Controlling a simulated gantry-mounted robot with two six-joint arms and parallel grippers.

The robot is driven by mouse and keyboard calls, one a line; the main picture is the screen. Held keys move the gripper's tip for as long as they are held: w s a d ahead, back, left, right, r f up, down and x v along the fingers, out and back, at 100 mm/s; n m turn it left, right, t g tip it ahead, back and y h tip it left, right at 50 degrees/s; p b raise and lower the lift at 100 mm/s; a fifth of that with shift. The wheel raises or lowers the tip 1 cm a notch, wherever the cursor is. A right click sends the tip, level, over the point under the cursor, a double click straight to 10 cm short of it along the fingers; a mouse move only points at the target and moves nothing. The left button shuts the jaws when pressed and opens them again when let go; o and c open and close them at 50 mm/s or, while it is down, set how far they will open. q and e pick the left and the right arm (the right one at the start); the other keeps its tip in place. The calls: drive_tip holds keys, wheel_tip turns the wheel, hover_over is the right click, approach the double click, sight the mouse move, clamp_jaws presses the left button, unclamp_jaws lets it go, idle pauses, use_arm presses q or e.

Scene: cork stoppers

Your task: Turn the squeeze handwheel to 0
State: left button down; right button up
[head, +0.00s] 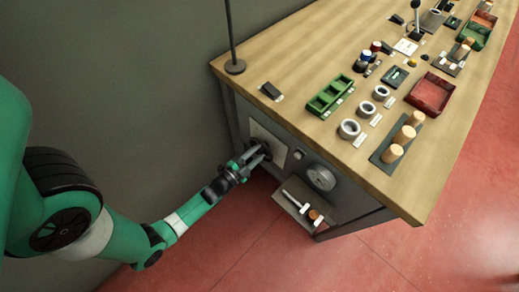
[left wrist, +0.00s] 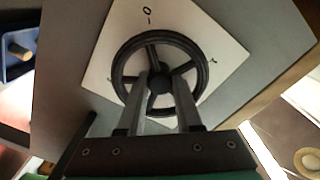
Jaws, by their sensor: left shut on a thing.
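The handwheel (left wrist: 203,70) is a dark ring with spokes and a hub, in front of a white square plate (left wrist: 225,60). The plate carries a 0 with a short tick at the top in the left wrist view, and another small mark at right. In the head view the plate (head: 281,152) is on the bench's front panel, and the wheel is largely hidden by my gripper. My left gripper (head: 259,155) is at the wheel; in the left wrist view its two fingers (left wrist: 160,88) reach either side of the hub area and are shut on the wheel. My right gripper is out of view.
A round grey dial (head: 321,178) is right of the plate, above a small shelf (head: 290,203) holding tools. The wooden benchtop (head: 290,75) carries a green tray (head: 330,95), a red tray (head: 430,95), rings and several corks. The red floor before the panel is clear.

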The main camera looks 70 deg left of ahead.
use_arm(q)
drive_tip(key=n, duration=0.3)
drive_tip(key=shift+r+n+p, duration=0.1)
drive_tip(key=shift+n+p, duration=0.2)
drive_tip(key=shift+p, duration=0.1)
drive_tip(key=n, duration=0.3)
drive_tip(key=shift+n+p, duration=0.3)
drive_tip(key=shift+p, duration=0.05)
drive_tip(key=n, duration=0.3)
drive_tip(key=shift+n+p, duration=0.3)
drive_tip(key=shift+n, duration=0.1)
drive_tip(key=n, duration=0.3)
drive_tip(key=shift+n, duration=0.3)
drive_tip(key=n+p, duration=0.1)
drive_tip(key=n, duration=0.2)
drive_tip(key=shift+n, duration=0.3)
drive_tip(key=n, duration=0.3)
drive_tip(key=shift+n, duration=0.3)
drive_tip(key=n+p, duration=0.1)
drive_tip(key=n, duration=0.5)
drive_tip(key=shift+n, duration=0.3)
